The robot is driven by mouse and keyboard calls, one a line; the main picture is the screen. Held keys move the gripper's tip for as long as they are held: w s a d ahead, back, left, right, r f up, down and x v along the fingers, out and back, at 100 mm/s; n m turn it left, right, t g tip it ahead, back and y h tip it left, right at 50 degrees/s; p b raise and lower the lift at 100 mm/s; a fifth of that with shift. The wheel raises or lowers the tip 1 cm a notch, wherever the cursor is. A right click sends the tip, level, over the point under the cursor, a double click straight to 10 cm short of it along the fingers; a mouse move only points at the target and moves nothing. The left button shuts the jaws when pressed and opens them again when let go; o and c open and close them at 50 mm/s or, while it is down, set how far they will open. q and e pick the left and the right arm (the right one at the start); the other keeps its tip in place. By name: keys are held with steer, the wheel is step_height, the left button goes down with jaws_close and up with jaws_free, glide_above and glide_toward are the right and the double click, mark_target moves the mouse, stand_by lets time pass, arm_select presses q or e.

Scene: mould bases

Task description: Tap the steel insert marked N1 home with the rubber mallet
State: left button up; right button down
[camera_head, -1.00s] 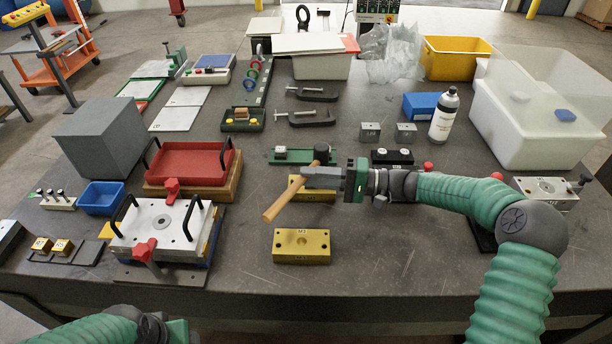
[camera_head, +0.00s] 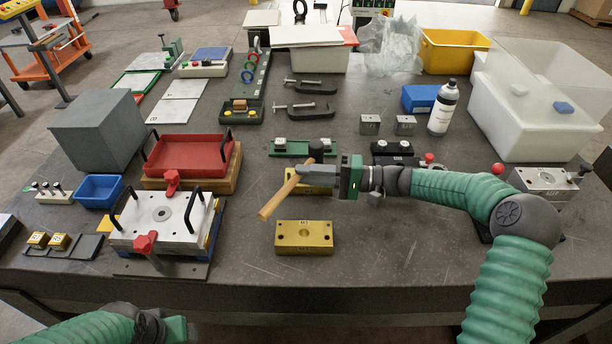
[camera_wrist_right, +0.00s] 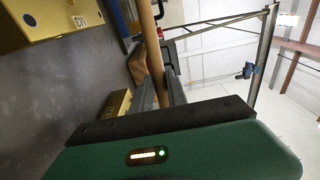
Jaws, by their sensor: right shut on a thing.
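My right gripper (camera_head: 318,176) is shut on the wooden handle of the rubber mallet (camera_head: 278,199). The mallet's black head points away from me, above the far yellow block (camera_head: 296,207), which it and the gripper partly cover. A near yellow block (camera_head: 305,236) with dark holes lies in front, clear of the mallet. In the right wrist view the handle (camera_wrist_right: 151,42) runs up from between the fingers. Two steel blocks (camera_head: 370,124) (camera_head: 405,125) stand behind the gripper. I cannot read which insert is marked N1. My left gripper (camera_head: 176,329) shows only partly at the bottom edge; its jaws are hidden.
A green rail (camera_head: 297,149) with small steel pieces lies behind the mallet head. A plate fixture with black handles (camera_head: 135,233) and a red tray (camera_head: 186,172) stand left. A bottle (camera_head: 443,108) and a clear-walled white bin (camera_head: 535,145) stand right.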

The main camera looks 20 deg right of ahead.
arm_select(q)
steer(key=shift+v, duration=0.75)
arm_select(e)
step_height(320, 180, up, 2)
steer(key=shift+s+a+r, duration=0.1)
steer(key=shift+s+r, duration=0.05)
steer(key=shift+r, duration=0.1)
steer(key=shift+a+f, duration=0.2)
steer(key=shift+a, duration=0.55)
arm_select(q)
steer(key=shift+w+f, duration=0.1)
steer(key=shift+f, duration=0.1)
arm_select(e)
steer(key=shift+a, duration=0.15)
step_height(320, 180, down, 5)
steer(key=b, duration=0.3)
steer(key=shift+f+b, duration=0.1)
steer(key=shift+b, duration=0.3)
steer(key=shift+f, duration=0.3)
steer(key=shift+s+a+r, duration=0.15)
arm_select(q)
steer(key=f, duration=0.3)
steer(key=shift+s+a+f, duration=0.25)
